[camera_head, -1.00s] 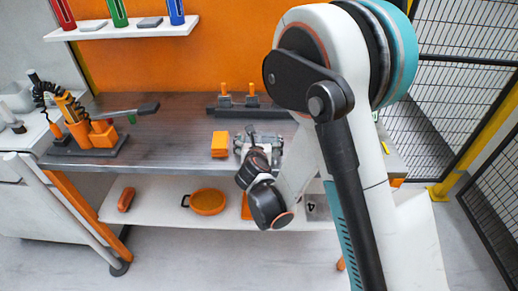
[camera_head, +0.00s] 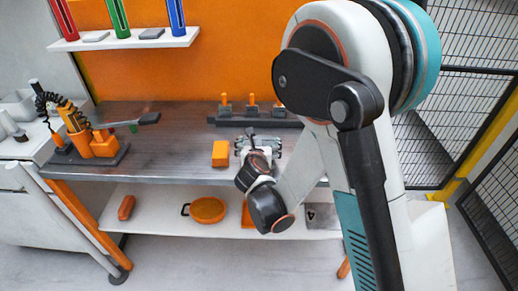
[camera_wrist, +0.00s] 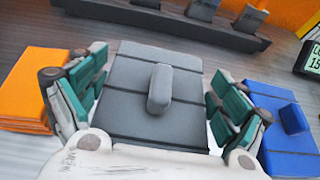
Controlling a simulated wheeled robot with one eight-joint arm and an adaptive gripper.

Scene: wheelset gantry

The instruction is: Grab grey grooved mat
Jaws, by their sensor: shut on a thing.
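The grey grooved mat (camera_wrist: 125,100) lies between my gripper's (camera_wrist: 158,95) teal-padded fingers in the wrist view. It is a flat dark grey block with grooves across it and a rounded grey knob on top. My fingers are closed against its left and right sides. In the head view my gripper (camera_head: 258,148) is low over the workbench, and the mat is mostly hidden by my wrist.
A dark rack (camera_head: 255,119) with upright pieces stands behind. An orange tool stand (camera_head: 88,143) is at the bench's left.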

